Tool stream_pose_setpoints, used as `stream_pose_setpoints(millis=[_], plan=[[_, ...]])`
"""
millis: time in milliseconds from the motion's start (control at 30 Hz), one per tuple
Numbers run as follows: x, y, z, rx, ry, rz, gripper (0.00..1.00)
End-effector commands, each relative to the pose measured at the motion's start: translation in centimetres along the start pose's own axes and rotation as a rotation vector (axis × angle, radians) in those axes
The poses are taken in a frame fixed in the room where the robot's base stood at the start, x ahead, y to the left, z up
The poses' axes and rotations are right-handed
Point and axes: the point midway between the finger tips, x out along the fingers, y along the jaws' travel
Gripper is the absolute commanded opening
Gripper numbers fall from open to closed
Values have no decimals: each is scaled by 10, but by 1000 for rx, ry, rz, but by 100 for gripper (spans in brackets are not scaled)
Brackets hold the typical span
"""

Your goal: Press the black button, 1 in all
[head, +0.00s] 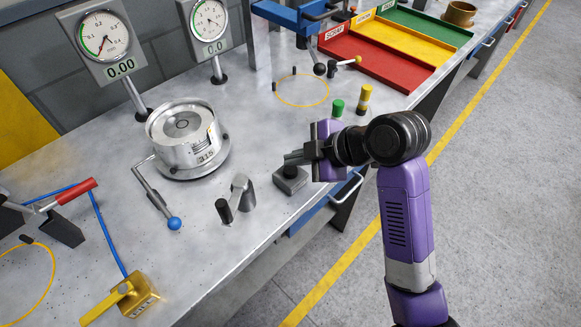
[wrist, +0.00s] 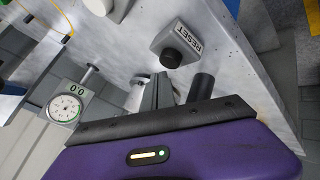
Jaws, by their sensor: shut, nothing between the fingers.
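The black button (head: 290,171) sits on top of a small grey box at the bench's front edge. In the wrist view the button (wrist: 172,58) is at upper middle, its box marked RESET. My gripper (head: 291,158) is shut and empty, its fingers pointing left across the bench. In the head view the fingertips appear just above and behind the button; I see no clear contact. In the wrist view the grey fingers (wrist: 158,91) show below the button, apart from it in the picture.
A grey lever with a black handle (head: 223,210) stands left of the button box. A green knob (head: 338,107) and a yellow knob (head: 364,93) stand behind my gripper. A round metal device (head: 183,135) stands further left. Open floor lies right of the bench.

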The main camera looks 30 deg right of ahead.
Motion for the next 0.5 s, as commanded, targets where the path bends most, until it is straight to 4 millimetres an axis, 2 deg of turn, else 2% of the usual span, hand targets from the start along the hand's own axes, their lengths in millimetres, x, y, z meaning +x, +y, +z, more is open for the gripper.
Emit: stream_pose_setpoints(millis=[500], plan=[[4, -3, 3, 0, 0, -1, 0]])
